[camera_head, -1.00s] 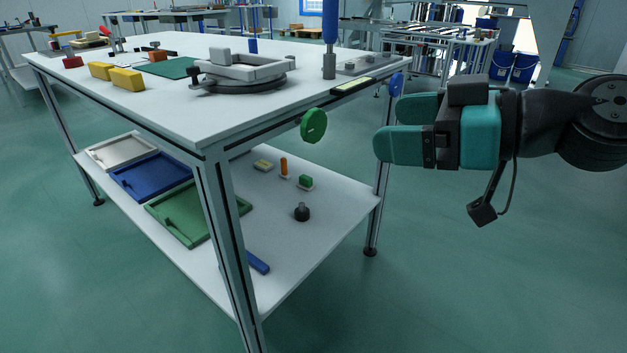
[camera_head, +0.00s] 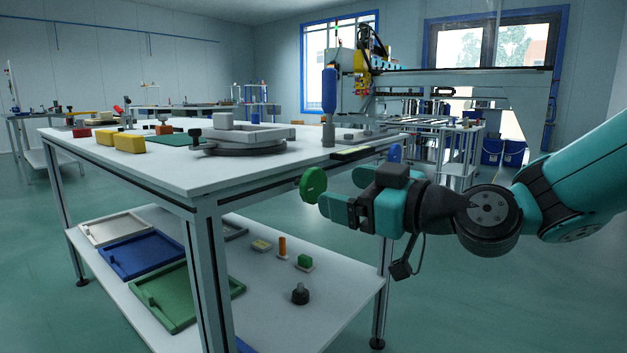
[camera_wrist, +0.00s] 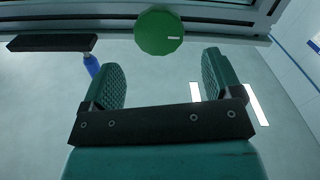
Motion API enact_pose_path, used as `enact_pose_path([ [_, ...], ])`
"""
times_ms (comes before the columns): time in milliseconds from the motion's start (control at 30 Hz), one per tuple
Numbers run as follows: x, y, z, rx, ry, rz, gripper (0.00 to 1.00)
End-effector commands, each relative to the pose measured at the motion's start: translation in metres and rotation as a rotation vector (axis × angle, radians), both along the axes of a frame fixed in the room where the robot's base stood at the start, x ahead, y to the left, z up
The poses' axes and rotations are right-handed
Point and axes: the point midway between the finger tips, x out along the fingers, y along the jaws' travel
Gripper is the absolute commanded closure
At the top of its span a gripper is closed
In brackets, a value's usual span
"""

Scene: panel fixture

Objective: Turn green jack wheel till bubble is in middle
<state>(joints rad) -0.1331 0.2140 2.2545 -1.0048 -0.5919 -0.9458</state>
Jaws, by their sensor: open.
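The green jack wheel (camera_head: 313,184) is a round disc on the side of the table, below the top's edge. In the wrist view the green wheel (camera_wrist: 155,32) lies ahead of and between my fingertips, with a short white mark near its right rim. My gripper (camera_head: 338,188) is open and empty, just right of the wheel in the head view. In the wrist view a gap shows between my gripper (camera_wrist: 168,75) and the wheel. A yellow-green level strip (camera_head: 352,153) lies at the table's edge above the wheel; its bubble is too small to make out.
A blue wheel (camera_head: 395,153) sits further along the same table side, close behind my gripper. A blue-handled post (camera_head: 329,95) and a grey frame fixture (camera_head: 245,137) stand on the tabletop (camera_head: 150,170). The lower shelf holds trays and small parts.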

Motion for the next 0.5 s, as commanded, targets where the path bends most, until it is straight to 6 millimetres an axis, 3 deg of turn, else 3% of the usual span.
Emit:
enact_pose_path([
  [200, 0.026, 0.037, 0.000, 0.001, -0.001, 0.004, 0.15],
  [500, 0.043, 0.056, 0.000, 0.001, 0.000, 0.000, 0.15],
])
